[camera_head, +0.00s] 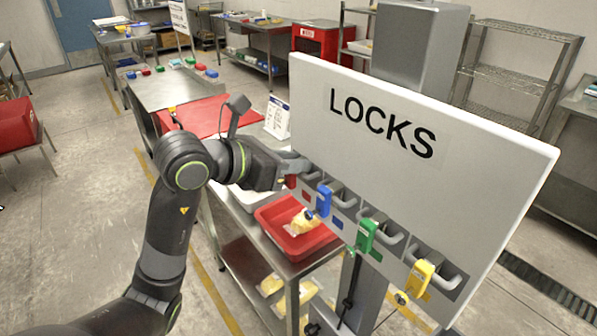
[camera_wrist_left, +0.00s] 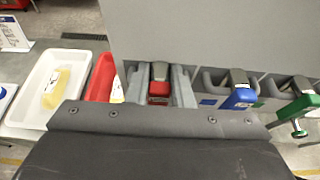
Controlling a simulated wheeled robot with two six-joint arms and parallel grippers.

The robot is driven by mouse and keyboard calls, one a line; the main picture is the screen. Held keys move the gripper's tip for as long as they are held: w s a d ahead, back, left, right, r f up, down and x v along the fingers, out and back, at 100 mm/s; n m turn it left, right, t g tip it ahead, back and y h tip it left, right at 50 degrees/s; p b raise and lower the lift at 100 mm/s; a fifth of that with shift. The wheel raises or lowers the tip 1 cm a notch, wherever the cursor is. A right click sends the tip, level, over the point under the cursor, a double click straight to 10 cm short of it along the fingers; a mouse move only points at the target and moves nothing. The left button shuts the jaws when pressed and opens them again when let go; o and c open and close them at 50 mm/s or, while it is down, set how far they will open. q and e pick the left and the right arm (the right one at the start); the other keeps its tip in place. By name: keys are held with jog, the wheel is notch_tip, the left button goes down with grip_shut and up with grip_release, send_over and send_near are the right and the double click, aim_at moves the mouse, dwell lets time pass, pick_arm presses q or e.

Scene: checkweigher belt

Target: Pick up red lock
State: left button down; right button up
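The red lock (camera_head: 291,181) hangs at the left end of the row on the LOCKS board (camera_head: 400,150). In the head view my left gripper (camera_head: 293,168) is at this lock and hides much of it. In the left wrist view the red lock (camera_wrist_left: 159,92), with its grey shackle above, lies between the two fingers of my left gripper (camera_wrist_left: 160,88). The fingers stand apart on either side of it and look open; firm contact does not show. My right gripper is not in view.
A blue lock (camera_head: 324,201), a green lock (camera_head: 366,235) and a yellow lock (camera_head: 420,277) hang to the right along the board. A red tray (camera_head: 268,217) with a yellow pack stands on the metal table below. A white tray (camera_wrist_left: 28,92) is at the wrist view's left.

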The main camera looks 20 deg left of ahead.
pick_arm(q)
jog(key=shift+r, duration=0.15)
jog(key=shift+s+a+r+b, duration=0.1)
jog(key=shift+a+r+b, duration=0.05)
jog(key=shift+b, duration=0.25)
notch_tip(320, 180, up, 6)
jog(key=shift+f+b, duration=0.1)
jog(key=shift+b, duration=0.5)
jog(key=shift+s+a+r, duration=0.15)
jog(key=shift+r, duration=0.15)
jog(key=s+a+b, duration=1.1)
jog(key=s+b, duration=0.4)
jog(key=b, duration=0.2)
jog(key=shift+s+a, duration=0.15)
jog(key=shift+a, duration=0.2)
